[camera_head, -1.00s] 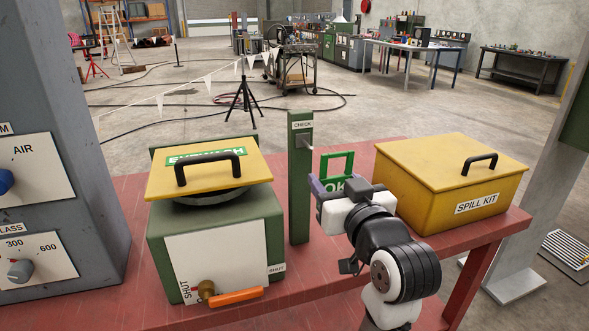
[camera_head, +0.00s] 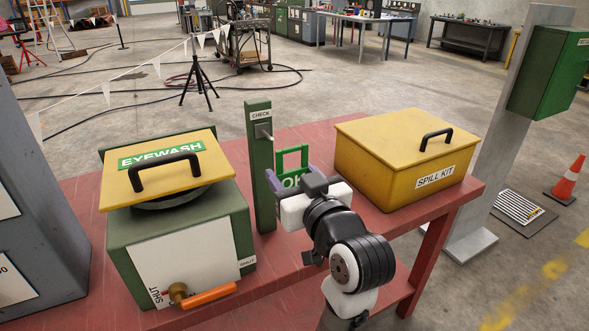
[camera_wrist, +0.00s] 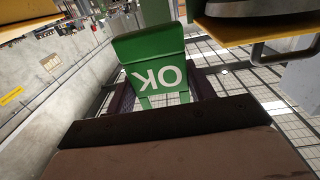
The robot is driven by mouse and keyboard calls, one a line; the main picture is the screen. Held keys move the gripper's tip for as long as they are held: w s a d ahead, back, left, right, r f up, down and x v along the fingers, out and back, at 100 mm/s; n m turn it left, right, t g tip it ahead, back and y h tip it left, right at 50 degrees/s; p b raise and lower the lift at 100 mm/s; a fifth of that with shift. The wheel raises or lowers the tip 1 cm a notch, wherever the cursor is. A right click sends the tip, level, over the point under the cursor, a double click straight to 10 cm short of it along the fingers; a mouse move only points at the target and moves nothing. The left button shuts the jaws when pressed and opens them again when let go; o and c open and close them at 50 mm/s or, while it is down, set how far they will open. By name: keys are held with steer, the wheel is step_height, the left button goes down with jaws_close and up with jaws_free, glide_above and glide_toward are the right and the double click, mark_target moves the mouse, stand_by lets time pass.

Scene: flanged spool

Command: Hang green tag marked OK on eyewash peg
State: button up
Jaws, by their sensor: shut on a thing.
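The green tag (camera_head: 292,181) marked OK, with an open square loop at its top, is held upright in my gripper (camera_head: 291,188). In the wrist view the tag (camera_wrist: 157,75) shows its OK lettering upside down, between the fingers. My gripper is shut on its lower part. The peg (camera_head: 266,134) is a short metal pin sticking out of a green post (camera_head: 260,180) labelled CHECK, beside the eyewash unit (camera_head: 180,228). The tag is right of the post and lower than the peg, apart from it in the head view. The depth between them is hard to judge.
The eyewash unit has a yellow lid with a black handle and an orange lever (camera_head: 207,296) at its front. A yellow spill kit box (camera_head: 401,165) stands on the red bench (camera_head: 295,265) to the right. A grey column stands at the left.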

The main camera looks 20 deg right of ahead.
mark_target(263, 148)
steer(key=shift+w+p, duration=0.3)
steer(key=shift+p, duration=0.2)
steer(key=shift+w+f, duration=0.1)
steer(key=shift+w, duration=0.1)
steer(key=shift+w+f, duration=0.1)
steer(key=shift+w, duration=0.7)
steer(key=shift+w+a+f+b, duration=0.1)
steer(key=shift+w+b, duration=0.2)
steer(key=shift+w, duration=1.45)
steer(key=shift+w+a+b, duration=0.1)
steer(key=shift+w+b, duration=0.2)
steer(key=shift+w, duration=1.4)
steer(key=shift+w+f, duration=0.4)
steer(key=shift+w, duration=0.25)
steer(key=o, duration=1)
steer(key=shift+o, duration=0.2)
